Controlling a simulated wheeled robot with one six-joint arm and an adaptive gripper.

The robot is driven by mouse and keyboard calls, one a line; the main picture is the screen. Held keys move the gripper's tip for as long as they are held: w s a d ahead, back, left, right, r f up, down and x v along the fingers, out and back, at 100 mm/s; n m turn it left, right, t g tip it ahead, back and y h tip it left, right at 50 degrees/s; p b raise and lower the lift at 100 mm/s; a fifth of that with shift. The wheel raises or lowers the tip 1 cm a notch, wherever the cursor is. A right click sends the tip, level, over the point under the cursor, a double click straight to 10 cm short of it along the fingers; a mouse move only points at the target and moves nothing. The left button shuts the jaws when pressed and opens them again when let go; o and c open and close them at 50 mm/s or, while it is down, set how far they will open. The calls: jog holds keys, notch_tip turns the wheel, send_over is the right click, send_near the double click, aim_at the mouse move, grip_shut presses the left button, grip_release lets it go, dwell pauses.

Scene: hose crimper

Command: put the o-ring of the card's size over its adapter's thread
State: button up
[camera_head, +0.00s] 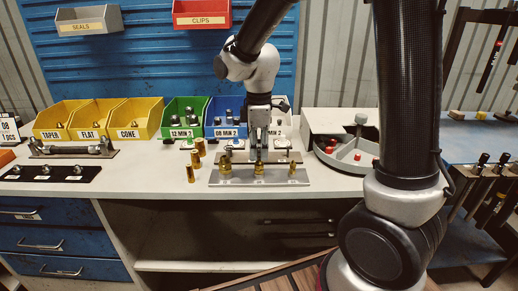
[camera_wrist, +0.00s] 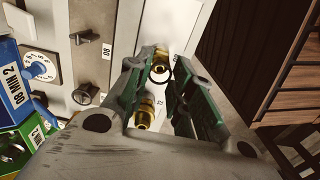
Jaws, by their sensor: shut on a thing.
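My gripper (camera_head: 258,158) points down over the middle of a metal plate (camera_head: 218,181). Brass adapters stand on the plate: one at left (camera_head: 225,168), one in the middle (camera_head: 259,169) and one at right (camera_head: 292,168). In the wrist view, a thin black o-ring (camera_wrist: 172,76) sits between the green-padded fingertips (camera_wrist: 170,66). It overlaps one brass adapter (camera_wrist: 158,70) in the picture; I cannot tell whether it is around the thread or above it. Another adapter (camera_wrist: 145,113) shows nearer the wrist camera. The card (camera_head: 9,130) at far left reads 08 and 1 PCS.
Yellow bins (camera_head: 92,119), a green bin (camera_head: 182,120) and a blue bin (camera_head: 226,120) line the back. Loose brass sleeves (camera_head: 196,161) stand left of the plate. A grey tray with red pieces (camera_head: 352,151) is at right. Bare bench (camera_head: 140,178) lies left of the plate.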

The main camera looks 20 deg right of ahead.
jog(key=shift+f, duration=0.85)
jog(key=o, duration=0.7)
jog(key=shift+r, duration=0.1)
notch_tip(320, 180, up, 12)
jog(key=shift+w, duration=0.1)
